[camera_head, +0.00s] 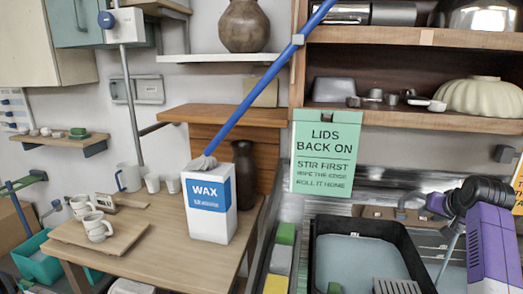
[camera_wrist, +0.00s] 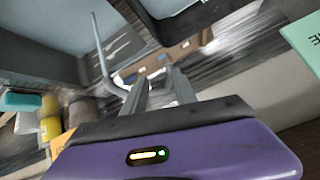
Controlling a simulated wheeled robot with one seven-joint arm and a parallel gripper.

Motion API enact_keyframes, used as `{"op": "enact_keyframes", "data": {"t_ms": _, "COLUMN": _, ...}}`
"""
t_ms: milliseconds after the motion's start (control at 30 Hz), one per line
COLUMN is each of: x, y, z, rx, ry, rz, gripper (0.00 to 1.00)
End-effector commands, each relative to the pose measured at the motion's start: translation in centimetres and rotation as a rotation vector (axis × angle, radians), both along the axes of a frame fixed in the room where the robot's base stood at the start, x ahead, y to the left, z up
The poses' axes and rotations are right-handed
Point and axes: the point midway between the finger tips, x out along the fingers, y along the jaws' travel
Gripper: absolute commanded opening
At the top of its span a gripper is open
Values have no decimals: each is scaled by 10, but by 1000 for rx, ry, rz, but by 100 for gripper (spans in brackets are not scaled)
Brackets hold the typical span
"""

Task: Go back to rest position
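My gripper (camera_wrist: 158,76) shows in the wrist view with its two grey fingers pointing away from the camera. A gap shows between the fingers and nothing is held in it. Behind the fingertips is a blurred grey surface with a brown strip. In the head view my purple and black arm stands at the right edge, beside the black basin (camera_head: 330,228). The fingertips cannot be made out clearly there.
A white WAX container (camera_head: 209,226) stands on the wooden table (camera_head: 160,225), with a long blue pole (camera_head: 262,88) slanting up from it. A green sign (camera_head: 325,150) hangs by the shelf (camera_head: 420,117). Mugs (camera_head: 97,227) stand at left. A thin grey bent rod (camera_wrist: 101,48) is near my fingers.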

Motion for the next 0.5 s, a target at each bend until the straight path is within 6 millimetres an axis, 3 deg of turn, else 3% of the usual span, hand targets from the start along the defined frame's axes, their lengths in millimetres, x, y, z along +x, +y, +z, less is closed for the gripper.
{"op": "enact_keyframes", "data": {"t_ms": 267, "x": -15, "y": 18, "z": -32, "rx": -170, "ry": -209, "rz": -5, "gripper": 34}}
{"op": "enact_keyframes", "data": {"t_ms": 500, "x": -64, "y": 66, "z": -68, "rx": -306, "ry": -375, "rz": 23, "gripper": 34}}
